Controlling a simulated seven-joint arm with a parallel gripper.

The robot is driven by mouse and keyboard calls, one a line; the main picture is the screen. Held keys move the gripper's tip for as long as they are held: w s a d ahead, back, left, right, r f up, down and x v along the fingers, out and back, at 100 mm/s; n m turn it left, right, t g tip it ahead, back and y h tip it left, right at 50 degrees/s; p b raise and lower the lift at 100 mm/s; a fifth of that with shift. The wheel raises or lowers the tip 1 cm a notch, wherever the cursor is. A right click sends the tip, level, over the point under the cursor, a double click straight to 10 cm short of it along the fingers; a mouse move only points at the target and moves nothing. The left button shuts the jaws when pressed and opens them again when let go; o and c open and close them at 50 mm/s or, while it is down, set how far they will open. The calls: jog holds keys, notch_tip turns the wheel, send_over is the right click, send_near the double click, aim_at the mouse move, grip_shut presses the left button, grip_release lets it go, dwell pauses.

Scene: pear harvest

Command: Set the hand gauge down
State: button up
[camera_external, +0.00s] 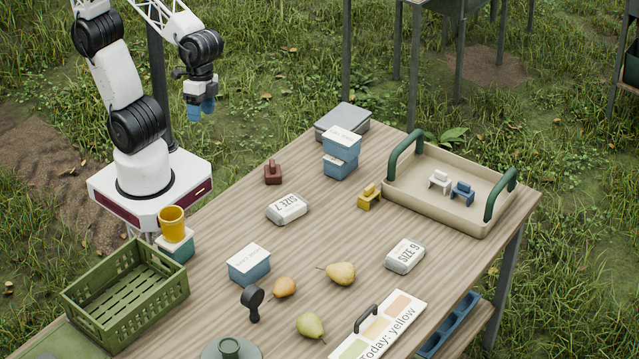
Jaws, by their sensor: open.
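My gripper (202,112), with blue fingers, hangs high at the upper left, in the air beyond the table's left edge. It is open and I see nothing held in it. A black handled tool (253,301) with a rounded head stands on the wooden table near the front. It may be the hand gauge, but I cannot tell for sure. It is far from my gripper and nothing touches it from above. Pears lie near it: an orange one (285,287), a yellow one (341,273) and a green one (310,325).
A green crate (175,287) stands at the left, beside a yellow cup (172,219). A beige tray (440,212) with green handles holds small white and blue pieces. Blue boxes (250,266), packs marked SIZE (405,256) and a colour card (403,306) occupy the table.

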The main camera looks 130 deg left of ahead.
jog(key=s+a+m+t+y, duration=0.1)
jog(key=s+a+m+y, duration=0.1)
jog(key=s, duration=0.4)
jog(key=shift+s+a+r, duration=0.25)
jog(key=shift+a, duration=0.35)
dwell(0.8)
